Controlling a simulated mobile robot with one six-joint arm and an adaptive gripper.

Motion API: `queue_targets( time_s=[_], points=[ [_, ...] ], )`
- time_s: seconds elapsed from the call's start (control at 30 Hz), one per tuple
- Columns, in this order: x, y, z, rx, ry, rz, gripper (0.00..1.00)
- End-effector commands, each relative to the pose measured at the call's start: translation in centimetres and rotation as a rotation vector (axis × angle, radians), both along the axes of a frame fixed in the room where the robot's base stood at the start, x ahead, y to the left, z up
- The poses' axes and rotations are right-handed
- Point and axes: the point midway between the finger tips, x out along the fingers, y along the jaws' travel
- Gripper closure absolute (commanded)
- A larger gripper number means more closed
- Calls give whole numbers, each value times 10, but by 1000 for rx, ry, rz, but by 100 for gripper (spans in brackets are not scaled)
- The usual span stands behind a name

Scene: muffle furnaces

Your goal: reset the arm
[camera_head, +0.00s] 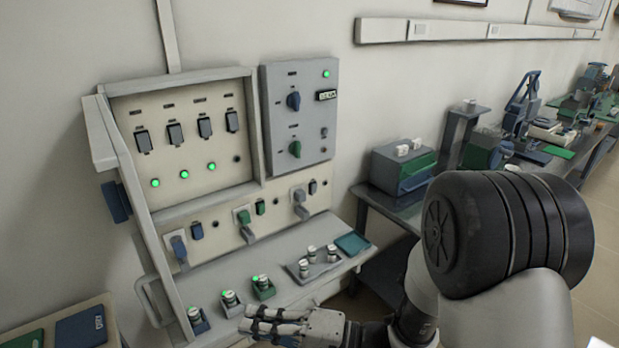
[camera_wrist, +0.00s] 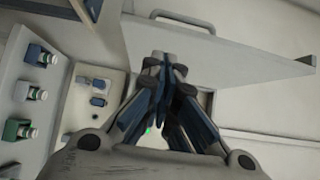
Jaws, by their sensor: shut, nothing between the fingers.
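My gripper (camera_head: 250,322) shows at the bottom of the head view, in front of the front edge of the grey control console (camera_head: 215,262). My arm runs from it to the right side of the picture. In the wrist view my gripper (camera_wrist: 168,62) has its fingertips together, with nothing between them. A pale panel edge (camera_wrist: 225,62) of the console lies beyond the fingertips; I cannot tell how close it is.
Several small capped bottles in holders (camera_head: 263,286) stand on the console shelf close to my gripper, beside a small tray (camera_head: 314,268). A handle (camera_head: 150,300) juts from the console's left side. A side bench (camera_head: 385,200) with equipment runs along the right wall.

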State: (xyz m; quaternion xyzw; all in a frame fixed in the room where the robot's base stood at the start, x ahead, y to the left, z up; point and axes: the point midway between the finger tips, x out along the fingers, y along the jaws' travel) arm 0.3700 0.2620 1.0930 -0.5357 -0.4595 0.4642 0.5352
Motion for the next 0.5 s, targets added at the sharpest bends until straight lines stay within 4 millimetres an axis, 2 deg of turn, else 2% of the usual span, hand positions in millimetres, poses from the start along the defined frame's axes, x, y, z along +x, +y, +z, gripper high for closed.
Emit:
queue_targets(
  time_s=[0.13, 0.27, 0.4, 0.5],
  points=[
    [-31, 1, 21, -58, 5, 123, 100],
    [-81, -11, 36, -222, 21, 292, 100],
    [-127, -43, 33, -494, 26, 400, 100],
    [-146, -77, 26, -718, 12, 405, 100]
  ],
)
